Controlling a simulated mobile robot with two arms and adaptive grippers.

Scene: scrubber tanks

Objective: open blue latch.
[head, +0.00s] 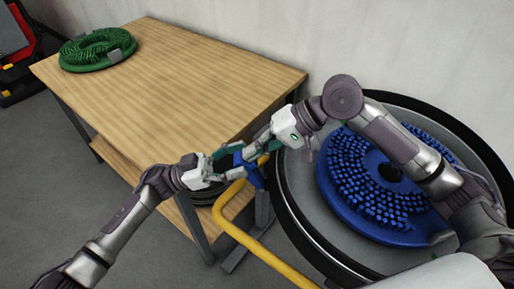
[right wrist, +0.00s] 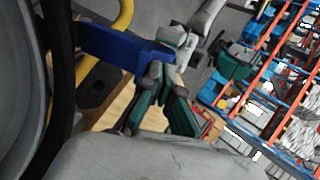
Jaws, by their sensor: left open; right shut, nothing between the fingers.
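The blue latch (head: 251,175) sits at the left edge of the round tank, by the yellow rail. It also shows in the right wrist view as a blue bar (right wrist: 122,45) reaching from the tank's dark rim. My right gripper (head: 247,153) is shut with nothing between its fingers, close by the latch's end. I cannot tell whether it touches the latch. My left gripper (head: 222,163) is open, just left of the latch. The two grippers partly hide the latch in the head view.
The round tank (head: 290,178) holds a blue bristled brush (head: 350,185). A yellow rail (head: 255,243) curves in front of the latch. A wooden table (head: 180,80) stands behind, with a green round brush (head: 85,52) on it. The table's middle is clear.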

